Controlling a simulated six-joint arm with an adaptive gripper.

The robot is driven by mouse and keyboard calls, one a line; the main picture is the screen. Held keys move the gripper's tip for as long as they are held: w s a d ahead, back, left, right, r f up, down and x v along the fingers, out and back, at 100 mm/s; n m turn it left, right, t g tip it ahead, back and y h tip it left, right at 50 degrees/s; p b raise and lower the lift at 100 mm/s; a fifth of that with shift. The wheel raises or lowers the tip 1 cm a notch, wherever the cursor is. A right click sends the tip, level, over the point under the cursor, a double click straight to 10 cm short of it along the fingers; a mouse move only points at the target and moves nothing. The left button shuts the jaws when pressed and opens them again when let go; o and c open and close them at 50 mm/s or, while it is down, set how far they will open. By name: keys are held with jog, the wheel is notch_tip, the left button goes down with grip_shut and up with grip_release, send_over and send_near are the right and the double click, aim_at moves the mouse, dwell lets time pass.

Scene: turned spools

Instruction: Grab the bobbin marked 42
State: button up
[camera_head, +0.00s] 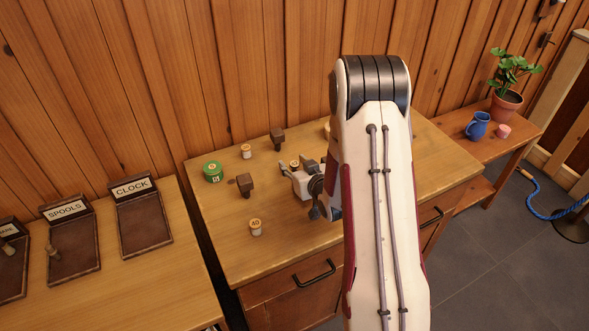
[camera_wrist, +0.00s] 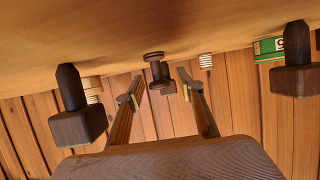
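Several small cream bobbins stand on the wooden desk (camera_head: 320,235). One bobbin (camera_head: 255,228) near the front has a label that looks like 40. Another cream bobbin (camera_head: 246,151) stands at the back left, its number too small to read. A third cream bobbin (camera_head: 295,163) shows just past my gripper (camera_head: 290,173). I cannot read 42 on any of them. In the wrist view, which is upside down, my gripper (camera_wrist: 157,92) has its fingers apart with nothing held. A dark spool-shaped piece (camera_wrist: 157,72) shows beyond the fingertips.
Dark block-headed pieces stand at the left (camera_head: 244,184), back (camera_head: 277,138) and beside the gripper (camera_wrist: 75,110). A green tin (camera_head: 212,172) is at the desk's left. Trays labelled SPOOLS (camera_head: 83,262) and CLOCK (camera_head: 150,232) lie on the left table. My arm hides the desk's right part.

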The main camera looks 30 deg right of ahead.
aim_at(294, 164)
jog(key=c, duration=0.6)
jog(key=shift+r, duration=0.1)
jog(key=shift+r, duration=4.9)
